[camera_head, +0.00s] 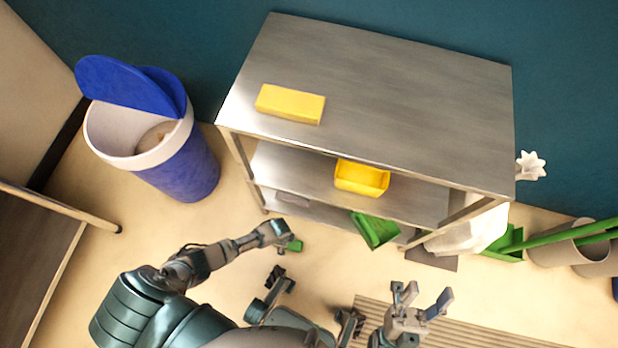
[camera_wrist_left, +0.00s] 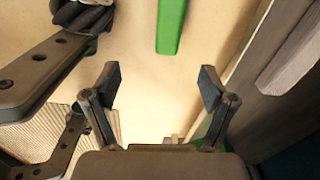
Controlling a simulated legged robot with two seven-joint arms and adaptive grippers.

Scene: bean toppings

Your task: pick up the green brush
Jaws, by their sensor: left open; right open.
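A small green piece (camera_head: 291,246), which may be the green brush, shows right at the tip of my left gripper (camera_head: 280,236) in the head view. In the left wrist view a green bar (camera_wrist_left: 172,25) lies ahead of the left gripper (camera_wrist_left: 158,88), whose two fingers are spread apart with nothing between them. I cannot tell whether the bar and the small piece are the same thing. A bit of green also shows behind the right-hand finger in the wrist view. My right gripper (camera_head: 424,296) is open and empty above the floor at the lower right.
A metal shelf table (camera_head: 400,95) holds a yellow block (camera_head: 290,104) on top and a yellow bin (camera_head: 361,179) below. A green scoop (camera_head: 375,230) shows at its lower front edge. A blue trash bin (camera_head: 185,170) stands left. A green long-handled tool (camera_head: 560,236) is at right.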

